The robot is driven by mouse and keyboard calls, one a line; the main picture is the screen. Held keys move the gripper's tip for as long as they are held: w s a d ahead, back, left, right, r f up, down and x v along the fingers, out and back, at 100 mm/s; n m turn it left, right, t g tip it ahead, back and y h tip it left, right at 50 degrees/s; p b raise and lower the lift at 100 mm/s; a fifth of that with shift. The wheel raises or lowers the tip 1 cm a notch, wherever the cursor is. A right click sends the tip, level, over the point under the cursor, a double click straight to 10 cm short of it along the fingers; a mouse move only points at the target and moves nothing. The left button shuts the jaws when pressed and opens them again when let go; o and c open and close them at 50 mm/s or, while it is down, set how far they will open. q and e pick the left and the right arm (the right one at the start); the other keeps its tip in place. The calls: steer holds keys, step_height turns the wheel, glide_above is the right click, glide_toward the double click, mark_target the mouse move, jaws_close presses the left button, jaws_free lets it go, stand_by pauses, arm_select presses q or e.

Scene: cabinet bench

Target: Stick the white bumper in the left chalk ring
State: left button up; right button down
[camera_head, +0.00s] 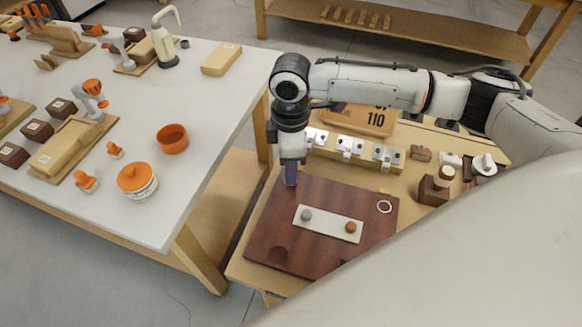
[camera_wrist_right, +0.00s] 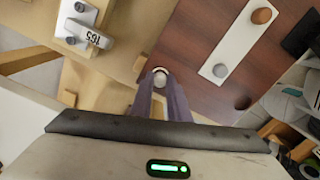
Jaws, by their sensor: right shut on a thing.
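My right gripper (camera_head: 291,183) points down over the far left corner of the dark wooden board (camera_head: 325,264). In the wrist view its purple fingers (camera_wrist_right: 161,98) are shut on the small round white bumper (camera_wrist_right: 160,80). A white arc of the left chalk ring (camera_wrist_right: 161,69) shows just beyond the bumper. The head view hides this ring and the bumper behind the gripper. I cannot tell whether the bumper touches the board. Another chalk ring (camera_head: 384,206) lies empty at the board's far right corner. My left gripper is out of view.
A pale strip (camera_head: 328,224) with a grey bumper (camera_head: 306,215) and a brown bumper (camera_head: 350,227) lies mid-board. A dark disc (camera_head: 278,254) is at the near left. A white table (camera_head: 220,110) is left.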

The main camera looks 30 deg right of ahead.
steer(key=shift+f, duration=0.4)
stand_by(0.6)
steer(key=shift+s+f+p, duration=0.2)
steer(key=shift+p, duration=0.3)
stand_by(2.5)
stand_by(0.3)
steer(key=c, duration=1.7)
jaws_free()
steer(key=shift+o, duration=0.4)
steer(key=shift+r, duration=0.15)
steer(key=shift+o, duration=0.2)
steer(key=shift+w, duration=0.2)
steer(key=shift+o, duration=1.1)
steer(key=shift+d+r, duration=0.1)
